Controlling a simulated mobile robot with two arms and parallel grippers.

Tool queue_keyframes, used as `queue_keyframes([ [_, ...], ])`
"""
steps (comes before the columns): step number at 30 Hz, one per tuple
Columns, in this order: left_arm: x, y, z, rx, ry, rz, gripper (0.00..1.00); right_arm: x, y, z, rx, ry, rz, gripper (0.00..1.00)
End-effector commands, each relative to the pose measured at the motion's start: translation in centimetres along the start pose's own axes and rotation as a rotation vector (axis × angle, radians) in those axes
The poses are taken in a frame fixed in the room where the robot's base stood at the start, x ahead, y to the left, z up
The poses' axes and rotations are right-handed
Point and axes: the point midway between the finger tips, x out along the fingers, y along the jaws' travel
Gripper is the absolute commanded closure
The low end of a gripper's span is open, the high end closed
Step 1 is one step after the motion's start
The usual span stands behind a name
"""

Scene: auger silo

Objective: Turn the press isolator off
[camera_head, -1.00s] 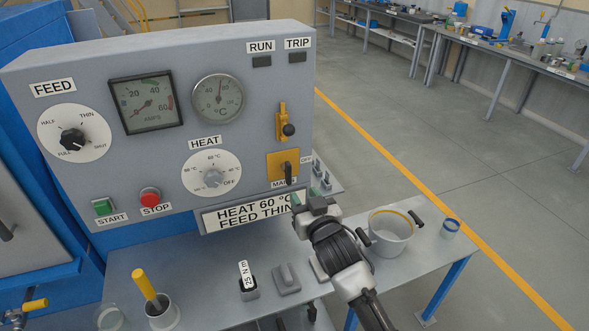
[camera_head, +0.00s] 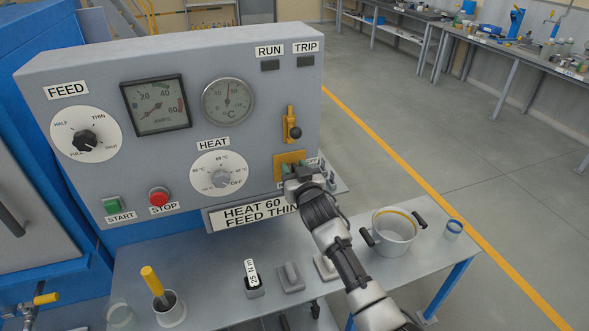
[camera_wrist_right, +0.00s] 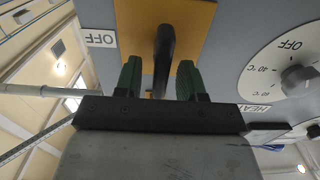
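The isolator shows as a yellow plate (camera_head: 289,157) on the grey panel, with a black handle (camera_wrist_right: 163,52). In the head view the handle is mostly hidden by my right gripper (camera_head: 298,171). In the wrist view an OFF label (camera_wrist_right: 101,39) sits beside the plate. The right gripper (camera_wrist_right: 160,67) is open, its green fingers on either side of the handle; I see gaps beside the handle. The handle is in line with the fingers, not turned toward the OFF label. My left gripper is out of view.
The HEAT dial (camera_head: 219,175) is left of the gripper, and a yellow lever with a black ball (camera_head: 292,124) is just above. A pot (camera_head: 393,237), a cup holding a yellow-handled tool (camera_head: 170,312) and a labelled block (camera_head: 254,285) stand on the bench below.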

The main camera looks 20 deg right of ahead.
Motion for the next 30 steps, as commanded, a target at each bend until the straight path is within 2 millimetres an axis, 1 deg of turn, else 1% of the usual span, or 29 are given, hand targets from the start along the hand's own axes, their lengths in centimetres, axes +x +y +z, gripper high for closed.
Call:
queue_keyframes([
  [6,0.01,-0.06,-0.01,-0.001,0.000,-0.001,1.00,0.00,-0.01,0.03,0.000,0.000,0.000,0.61],
  [11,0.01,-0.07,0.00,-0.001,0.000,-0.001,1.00,-0.01,-0.01,0.03,0.000,-0.001,0.000,0.85],
  [12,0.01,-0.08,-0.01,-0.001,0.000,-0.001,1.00,-0.01,-0.01,0.04,0.000,-0.001,0.000,0.91],
  [14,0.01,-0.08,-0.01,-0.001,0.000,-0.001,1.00,-0.01,-0.01,0.04,0.000,-0.001,0.000,1.00],
  [23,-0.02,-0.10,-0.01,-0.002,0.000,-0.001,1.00,-0.02,0.02,0.04,0.026,-0.001,0.000,1.00],
  [30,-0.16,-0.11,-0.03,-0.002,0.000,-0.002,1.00,-0.01,0.21,0.05,0.142,-0.001,0.000,1.00],
])
